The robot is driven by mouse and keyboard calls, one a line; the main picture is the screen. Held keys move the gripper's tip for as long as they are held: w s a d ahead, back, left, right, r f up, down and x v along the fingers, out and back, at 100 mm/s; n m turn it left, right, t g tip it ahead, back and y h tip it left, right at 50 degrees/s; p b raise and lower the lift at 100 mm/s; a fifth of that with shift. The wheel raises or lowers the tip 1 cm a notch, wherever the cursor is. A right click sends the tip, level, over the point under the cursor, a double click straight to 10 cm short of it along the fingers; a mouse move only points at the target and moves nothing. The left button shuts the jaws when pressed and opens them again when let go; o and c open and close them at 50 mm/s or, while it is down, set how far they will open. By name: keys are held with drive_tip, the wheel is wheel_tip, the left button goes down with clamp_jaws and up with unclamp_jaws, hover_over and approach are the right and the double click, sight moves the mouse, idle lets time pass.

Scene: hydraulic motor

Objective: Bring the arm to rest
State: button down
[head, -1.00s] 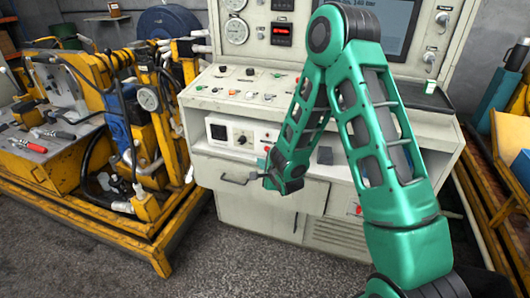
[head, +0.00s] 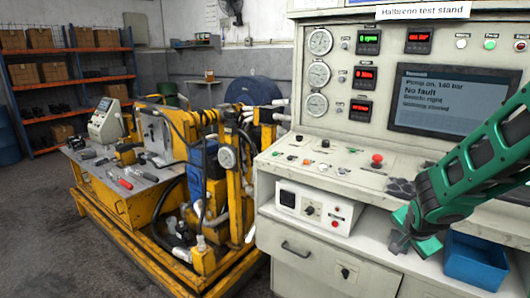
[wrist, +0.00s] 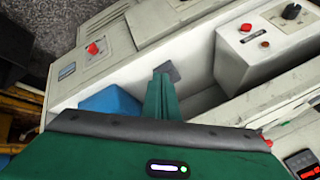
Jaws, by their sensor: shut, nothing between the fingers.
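My green arm (head: 475,165) reaches in from the right edge in the head view, in front of the test stand (head: 360,190). My gripper (head: 400,243) points down beside the stand's open shelf, left of a blue bin (head: 475,265). In the wrist view my gripper (wrist: 167,73) shows its fingers together with nothing between them. The blue bin (wrist: 112,103) is beside the fingers there, apart from them. The stand's screen (head: 440,100) shows "No fault".
A small white box with knobs (head: 312,207) stands on the shelf; it also shows in the wrist view (wrist: 265,45). A yellow machine frame (head: 210,260) with hoses stands left of the stand. Shelving with cardboard boxes (head: 35,75) is at the far left. Floor (head: 60,250) at front left is clear.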

drive_tip(key=s+r+n+g+y, duration=0.1)
drive_tip(key=s+r+n+g, duration=0.2)
drive_tip(key=s, duration=1.3)
drive_tip(key=s+r+n+g+y, duration=0.2)
drive_tip(key=s+r+n+g, duration=0.1)
drive_tip(key=s, duration=1.2)
wheel_tip(320, 180, up, 3)
drive_tip(key=shift+s+a+f+n, duration=0.15)
drive_tip(key=shift+s+a+n, duration=0.2)
drive_tip(key=shift+n, duration=0.45)
drive_tip(key=shift+w+f+g, duration=0.25)
drive_tip(key=shift+w+g, duration=0.05)
drive_tip(key=shift+w, duration=0.3)
